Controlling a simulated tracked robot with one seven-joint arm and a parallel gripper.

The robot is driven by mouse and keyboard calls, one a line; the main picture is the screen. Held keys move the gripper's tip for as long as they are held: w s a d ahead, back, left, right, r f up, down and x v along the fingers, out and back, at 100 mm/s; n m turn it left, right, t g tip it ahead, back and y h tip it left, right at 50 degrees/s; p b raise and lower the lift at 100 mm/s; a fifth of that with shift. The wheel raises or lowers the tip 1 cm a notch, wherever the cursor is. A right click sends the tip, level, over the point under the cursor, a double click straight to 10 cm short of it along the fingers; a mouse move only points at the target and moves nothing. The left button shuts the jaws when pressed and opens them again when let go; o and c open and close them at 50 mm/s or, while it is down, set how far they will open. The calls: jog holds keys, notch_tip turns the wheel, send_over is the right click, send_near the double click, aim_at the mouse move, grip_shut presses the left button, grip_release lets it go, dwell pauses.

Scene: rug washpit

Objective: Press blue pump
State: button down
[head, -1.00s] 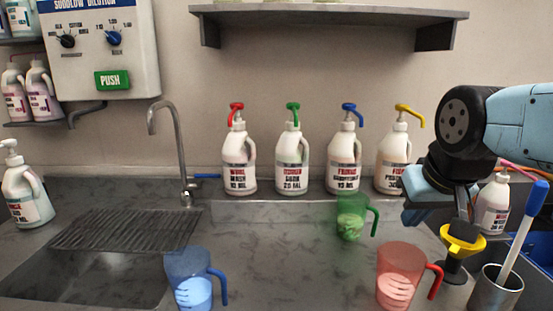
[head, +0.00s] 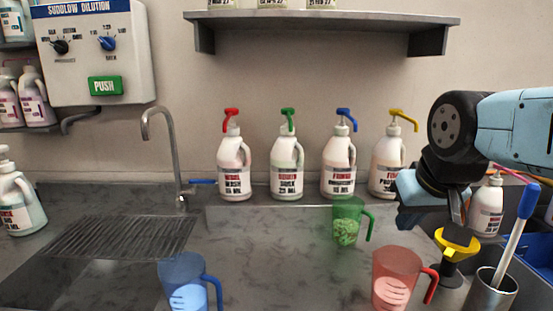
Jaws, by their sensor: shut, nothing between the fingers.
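The blue pump (head: 346,117) tops a white jug (head: 339,166), third from the left in a row of similar jugs on a low ledge at the back wall. Its spout points right, and it stands upright. My gripper (head: 457,218) is to the right of the jug and nearer to me, pointing down just above a yellow funnel (head: 456,241). It is shut and apart from the blue pump. Whether the fingertips touch the funnel is hard to tell.
Jugs with red (head: 231,114), green (head: 288,116) and yellow (head: 403,116) pumps flank it. Green (head: 347,220), red (head: 398,276) and blue (head: 184,280) measuring jugs stand in front. A shelf (head: 330,22) hangs above. A metal cup (head: 491,293) holds a brush at lower right.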

jog(key=w+r+t, duration=0.1)
jog(key=w+r, duration=1.2)
jog(key=w, duration=0.4)
jog(key=w+r+t, duration=0.2)
jog(key=w+r, duration=1)
jog(key=w, duration=0.6)
jog(key=shift+a+r, duration=0.35)
send_over(344, 112)
jog(key=s, duration=0.1)
notch_tip(344, 112, down, 7)
jog(key=shift+s+r, duration=0.1)
notch_tip(344, 112, down, 2)
jog(key=shift+f, duration=2.7)
